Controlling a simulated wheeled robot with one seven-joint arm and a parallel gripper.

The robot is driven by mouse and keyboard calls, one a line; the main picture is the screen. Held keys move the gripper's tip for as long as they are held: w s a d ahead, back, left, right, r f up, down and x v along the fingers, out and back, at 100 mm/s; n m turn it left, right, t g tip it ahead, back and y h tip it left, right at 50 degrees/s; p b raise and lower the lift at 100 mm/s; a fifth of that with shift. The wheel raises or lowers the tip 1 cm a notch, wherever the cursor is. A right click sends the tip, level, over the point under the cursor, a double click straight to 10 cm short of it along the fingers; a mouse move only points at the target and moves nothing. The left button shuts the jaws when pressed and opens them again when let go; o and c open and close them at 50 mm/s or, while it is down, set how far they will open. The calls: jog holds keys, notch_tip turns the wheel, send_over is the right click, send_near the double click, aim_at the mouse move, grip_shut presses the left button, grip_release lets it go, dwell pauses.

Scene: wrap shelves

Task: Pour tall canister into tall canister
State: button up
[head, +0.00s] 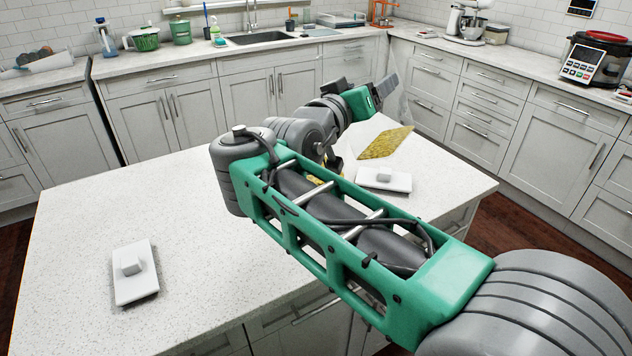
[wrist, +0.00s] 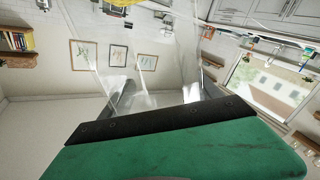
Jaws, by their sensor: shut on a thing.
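My gripper (head: 385,90) is raised above the far side of the island, with its green body and grey fingers pointing up and right. In the wrist view, my gripper (wrist: 155,98) is shut on a clear, see-through canister (wrist: 150,75), whose edges are faint. In the head view, a grainy yellow patch (head: 385,142) shows below the gripper with a slanted outline. It looks like contents behind clear walls, but I cannot tell which canister holds it. More yellow shows behind my arm, which hides much of this area. A second canister is not clearly visible.
A white lid with a knob (head: 384,181) lies on the island at the right. Another white lid (head: 135,273) lies at the front left. The island top (head: 110,215) is otherwise clear at the left. Counters with a sink (head: 262,39) run behind.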

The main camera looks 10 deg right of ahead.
aim_at(373, 43)
jog(key=shift+m, duration=0.9)
notch_tip(373, 43, up, 5)
jog(key=shift+s+d+r+p, duration=0.1)
jog(key=shift+p, duration=0.2)
notch_tip(373, 43, up, 3)
jog(key=shift+p, duration=1.05)
